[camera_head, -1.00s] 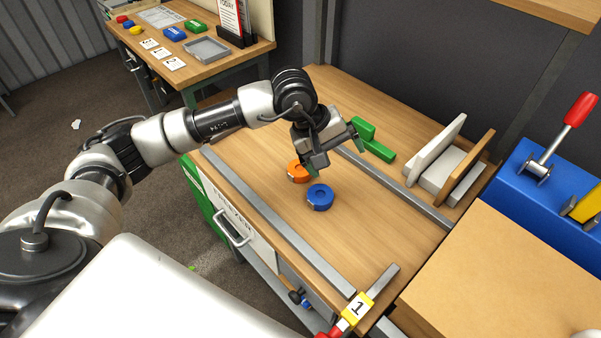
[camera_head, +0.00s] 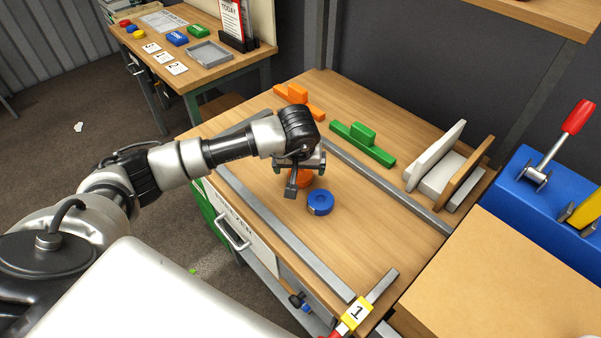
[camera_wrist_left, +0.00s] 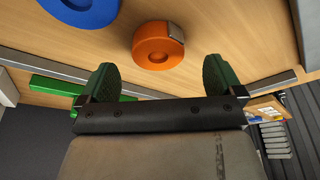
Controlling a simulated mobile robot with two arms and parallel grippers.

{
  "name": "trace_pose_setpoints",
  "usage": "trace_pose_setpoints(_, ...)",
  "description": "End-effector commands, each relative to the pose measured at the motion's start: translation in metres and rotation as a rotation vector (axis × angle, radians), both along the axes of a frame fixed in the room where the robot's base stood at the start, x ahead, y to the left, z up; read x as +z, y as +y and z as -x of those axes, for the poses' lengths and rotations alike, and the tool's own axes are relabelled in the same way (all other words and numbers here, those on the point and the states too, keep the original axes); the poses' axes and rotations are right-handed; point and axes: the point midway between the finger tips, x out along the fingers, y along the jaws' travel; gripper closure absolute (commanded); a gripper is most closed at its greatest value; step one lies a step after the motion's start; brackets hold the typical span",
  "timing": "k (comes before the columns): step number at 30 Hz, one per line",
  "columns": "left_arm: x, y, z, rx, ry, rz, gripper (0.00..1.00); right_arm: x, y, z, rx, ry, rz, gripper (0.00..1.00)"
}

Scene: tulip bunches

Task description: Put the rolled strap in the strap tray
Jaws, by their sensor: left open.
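Two rolled straps lie flat on the wooden bench: an orange one (camera_head: 306,180), partly hidden by my gripper, and a blue one (camera_head: 320,202) just in front and to its right. My left gripper (camera_head: 292,187) is open and empty over the orange roll. In the left wrist view the orange roll (camera_wrist_left: 152,46) lies ahead of the gap between the green fingertips (camera_wrist_left: 158,76), apart from them. The blue roll (camera_wrist_left: 85,8) is cut off by the top edge there. A shallow grey tray (camera_head: 209,53), seemingly empty, sits on the far table; I cannot read a label on it.
Grey metal rails (camera_head: 285,240) run along the bench. A green block piece (camera_head: 362,143) and an orange one (camera_head: 299,101) stand toward the back. White and wooden upright boards (camera_head: 440,160) stand at the right. Coloured boxes (camera_head: 177,38) and number cards share the far table.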

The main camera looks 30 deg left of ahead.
Motion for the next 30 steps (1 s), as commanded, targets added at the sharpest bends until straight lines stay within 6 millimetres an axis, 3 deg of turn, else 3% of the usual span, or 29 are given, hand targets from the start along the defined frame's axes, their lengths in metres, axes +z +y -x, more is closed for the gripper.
trace_pose_setpoints(6, -0.027, 0.002, -0.009, 0.002, 0.003, 0.001, 0.04, 0.010, 0.001, 0.000, -0.001, 0.000, -0.001, 0.57)
trace_pose_setpoints(15, -0.031, 0.002, -0.010, 0.000, 0.000, 0.001, 0.06, 0.009, 0.002, 0.000, -0.001, 0.000, -0.002, 0.57)
trace_pose_setpoints(25, -0.031, 0.002, -0.010, 0.001, 0.000, 0.002, 0.57, 0.009, 0.002, 0.000, -0.001, -0.001, -0.002, 0.57)
trace_pose_setpoints(27, -0.031, 0.002, -0.010, 0.001, -0.001, 0.001, 0.62, 0.009, 0.002, 0.000, -0.001, -0.001, -0.002, 0.57)
trace_pose_setpoints(30, -0.031, 0.002, -0.010, 0.001, -0.001, 0.001, 0.62, 0.009, 0.002, 0.000, -0.001, -0.001, -0.002, 0.57)
